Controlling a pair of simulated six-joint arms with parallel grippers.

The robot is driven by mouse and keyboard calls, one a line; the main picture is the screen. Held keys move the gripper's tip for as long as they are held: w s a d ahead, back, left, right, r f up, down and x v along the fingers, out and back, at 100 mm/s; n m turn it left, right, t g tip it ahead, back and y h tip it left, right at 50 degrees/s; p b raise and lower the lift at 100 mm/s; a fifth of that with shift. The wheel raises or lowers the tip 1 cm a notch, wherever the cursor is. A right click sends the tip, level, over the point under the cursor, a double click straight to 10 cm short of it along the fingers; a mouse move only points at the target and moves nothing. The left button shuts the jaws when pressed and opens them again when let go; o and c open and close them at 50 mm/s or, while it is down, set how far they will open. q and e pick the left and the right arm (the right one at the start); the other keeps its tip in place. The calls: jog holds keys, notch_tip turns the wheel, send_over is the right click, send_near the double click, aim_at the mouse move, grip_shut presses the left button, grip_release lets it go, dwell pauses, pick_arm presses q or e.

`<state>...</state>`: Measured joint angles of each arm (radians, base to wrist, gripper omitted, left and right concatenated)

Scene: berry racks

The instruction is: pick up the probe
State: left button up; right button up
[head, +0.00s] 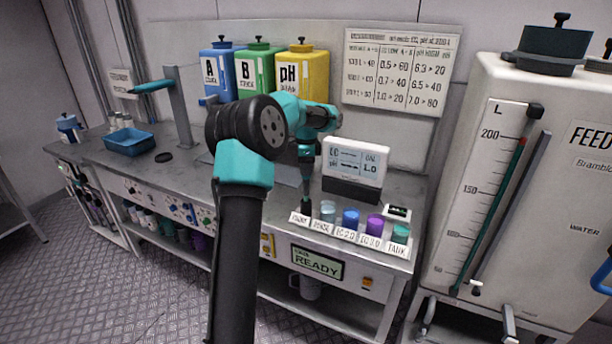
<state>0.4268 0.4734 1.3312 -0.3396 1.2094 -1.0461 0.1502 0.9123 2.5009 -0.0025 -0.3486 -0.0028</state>
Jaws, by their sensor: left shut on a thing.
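My left gripper (307,154) is above the front right part of the bench, its jaws pointing down. It is shut on the probe (306,188), a thin dark upright rod below the jaws. The probe's lower end is at the left end of a row of small cups, behind the leftmost white label. I cannot tell whether the tip is inside a holder or just above it. The probe's upper part is hidden by the gripper. A white meter (355,163) with a display stands just right of the gripper. My right gripper is not in view.
Clear (328,210), blue (351,218), purple (375,224) and green (400,233) cups stand close beside the probe. Blue, green and yellow canisters (301,75) stand behind. A large white tank (548,190) bounds the right. A blue tray (129,141) sits at left.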

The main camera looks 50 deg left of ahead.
pick_arm(q)
jog(key=shift+r, duration=0.6)
jog(key=shift+s+d, duration=0.1)
jog(key=shift+s, duration=0.2)
jog(key=s+d, duration=0.3)
jog(key=s, duration=0.5)
jog(key=s+d, duration=0.3)
jog(key=s, duration=0.5)
jog(key=shift+d, duration=0.25)
